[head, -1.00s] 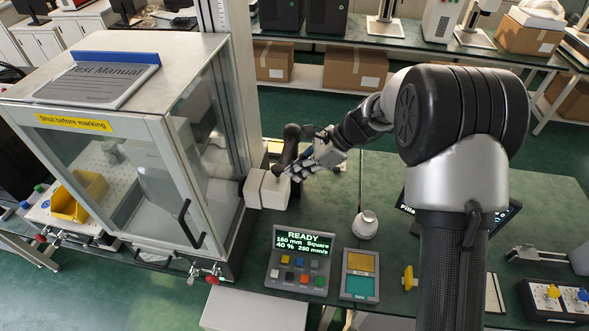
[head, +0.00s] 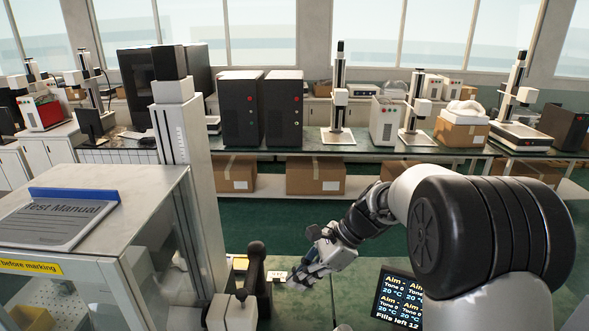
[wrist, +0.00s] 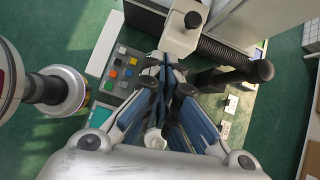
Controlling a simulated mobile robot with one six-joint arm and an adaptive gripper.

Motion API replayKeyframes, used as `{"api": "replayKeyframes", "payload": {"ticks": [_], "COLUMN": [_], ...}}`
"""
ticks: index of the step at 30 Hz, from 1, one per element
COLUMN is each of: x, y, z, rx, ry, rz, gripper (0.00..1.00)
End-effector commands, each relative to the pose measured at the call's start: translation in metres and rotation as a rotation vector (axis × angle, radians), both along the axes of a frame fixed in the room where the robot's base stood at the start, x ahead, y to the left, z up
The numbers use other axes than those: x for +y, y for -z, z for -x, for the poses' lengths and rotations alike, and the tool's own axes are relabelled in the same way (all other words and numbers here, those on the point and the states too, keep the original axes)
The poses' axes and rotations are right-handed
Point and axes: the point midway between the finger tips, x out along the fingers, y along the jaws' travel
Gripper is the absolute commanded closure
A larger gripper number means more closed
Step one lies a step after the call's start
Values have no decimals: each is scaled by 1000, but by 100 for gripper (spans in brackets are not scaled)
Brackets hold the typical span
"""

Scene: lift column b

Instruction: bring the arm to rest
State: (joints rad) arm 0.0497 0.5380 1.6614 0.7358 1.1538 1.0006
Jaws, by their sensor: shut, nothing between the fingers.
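My gripper (head: 297,280) is at the lower middle of the head view, at the end of my arm, which reaches in from the right. Its fingers are shut with nothing between them. It hangs above the bench, just right of a dark upright handle or hose (head: 254,268) on a light block. In the wrist view my gripper (wrist: 170,72) points at the bench, with the button panel (wrist: 122,72) beyond it on the left. I cannot tell the exact gap between the fingertips and the things below.
A glass-sided cabinet (head: 150,235) with a test manual (head: 55,220) on top stands at the left. A lift column (head: 185,150) rises behind it. A dark display (head: 398,298) stands under my arm. The green floor (head: 290,215) behind the bench is clear.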

Motion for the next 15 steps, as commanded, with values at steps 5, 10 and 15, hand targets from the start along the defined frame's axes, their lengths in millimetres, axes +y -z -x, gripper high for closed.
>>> {"api": "replayKeyframes", "payload": {"ticks": [5, 10, 15], "x": [-18, -42, -69], "y": [-19, -28, -23], "z": [47, 108, 169], "rx": [-191, -394, -573], "ry": [-192, -440, -695], "rz": [115, 263, 424], "gripper": [100, 100, 100]}}
